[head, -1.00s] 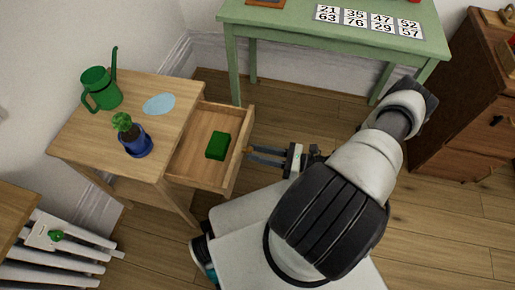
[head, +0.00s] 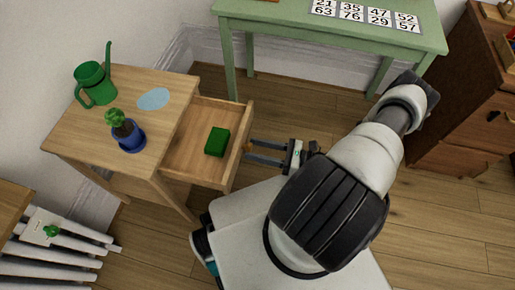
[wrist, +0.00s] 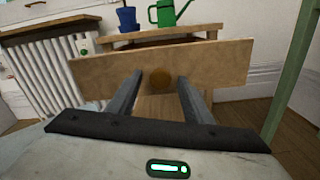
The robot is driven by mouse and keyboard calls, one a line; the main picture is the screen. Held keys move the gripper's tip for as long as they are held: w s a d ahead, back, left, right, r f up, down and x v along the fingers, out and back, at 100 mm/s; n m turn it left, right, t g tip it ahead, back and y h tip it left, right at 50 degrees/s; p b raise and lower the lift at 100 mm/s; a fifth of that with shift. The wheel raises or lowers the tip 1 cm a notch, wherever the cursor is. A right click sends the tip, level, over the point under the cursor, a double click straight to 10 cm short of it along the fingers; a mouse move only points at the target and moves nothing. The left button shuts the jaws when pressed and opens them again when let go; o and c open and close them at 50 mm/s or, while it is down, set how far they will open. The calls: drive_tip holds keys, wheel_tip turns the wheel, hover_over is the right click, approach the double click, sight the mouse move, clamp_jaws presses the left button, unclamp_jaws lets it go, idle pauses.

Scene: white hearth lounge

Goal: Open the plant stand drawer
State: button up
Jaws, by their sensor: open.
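The wooden plant stand (head: 62,140) is at the left in the head view. Its drawer (head: 190,160) stands pulled out to the right, with a green block (head: 217,142) inside. My gripper (head: 248,150) is at the drawer front in the head view.
On the stand are a green watering can (head: 95,84), a potted plant in a blue pot (head: 130,138) and a light blue disc (head: 153,98). A green table (head: 300,28) is behind, a brown cabinet (head: 470,130) at the right, a white radiator (head: 60,255) at lower left.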

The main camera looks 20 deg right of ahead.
drive_tip(key=v, duration=1.7)
drive_tip(key=shift+s+d, duration=0.15)
